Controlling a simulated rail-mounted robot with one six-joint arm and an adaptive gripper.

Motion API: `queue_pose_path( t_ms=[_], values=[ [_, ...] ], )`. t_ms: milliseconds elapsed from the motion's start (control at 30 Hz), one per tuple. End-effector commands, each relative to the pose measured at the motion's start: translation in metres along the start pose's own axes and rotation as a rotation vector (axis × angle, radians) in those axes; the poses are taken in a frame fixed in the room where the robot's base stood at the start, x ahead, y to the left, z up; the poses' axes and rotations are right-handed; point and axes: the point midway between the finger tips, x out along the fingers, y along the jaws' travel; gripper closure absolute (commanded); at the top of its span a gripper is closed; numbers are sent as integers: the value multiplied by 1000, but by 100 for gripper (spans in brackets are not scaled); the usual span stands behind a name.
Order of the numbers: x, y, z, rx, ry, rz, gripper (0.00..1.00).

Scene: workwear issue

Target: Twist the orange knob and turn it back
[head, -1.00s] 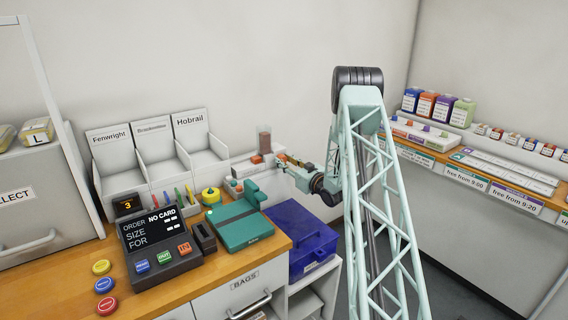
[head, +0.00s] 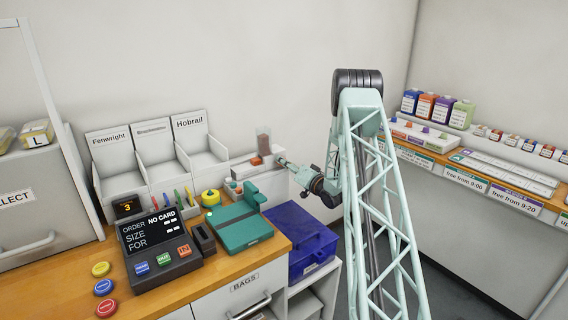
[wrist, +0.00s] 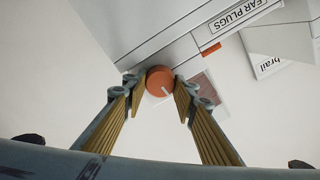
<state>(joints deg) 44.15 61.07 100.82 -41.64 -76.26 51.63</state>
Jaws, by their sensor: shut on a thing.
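The orange knob (wrist: 158,80) is round, with a white line on its face. In the wrist view it sits on the white ear-plug dispenser (wrist: 180,45), between my fingertips. My gripper (wrist: 159,84) is shut on the knob, one finger on each side. The white line points toward the lower right of that view. In the head view my gripper (head: 281,160) is at the right end of the dispenser and hides the knob. A clear container (head: 263,141) with brownish contents stands on the dispenser, and a small orange-red tab (head: 256,161) shows at its front.
White labelled bins (head: 203,150) stand left of the dispenser. A teal device (head: 240,222), a yellow round item (head: 210,197) and an order terminal (head: 155,240) are on the wooden counter. A blue crate (head: 305,235) sits lower, below my gripper. A shelf of bottles is at right.

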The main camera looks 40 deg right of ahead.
Motion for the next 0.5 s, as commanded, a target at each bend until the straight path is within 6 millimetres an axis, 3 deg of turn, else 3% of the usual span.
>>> queue_pose_path(
  t_ms=[500],
  values=[
    [0, 0, 0, 109, 0, 0, 85]
  ],
)
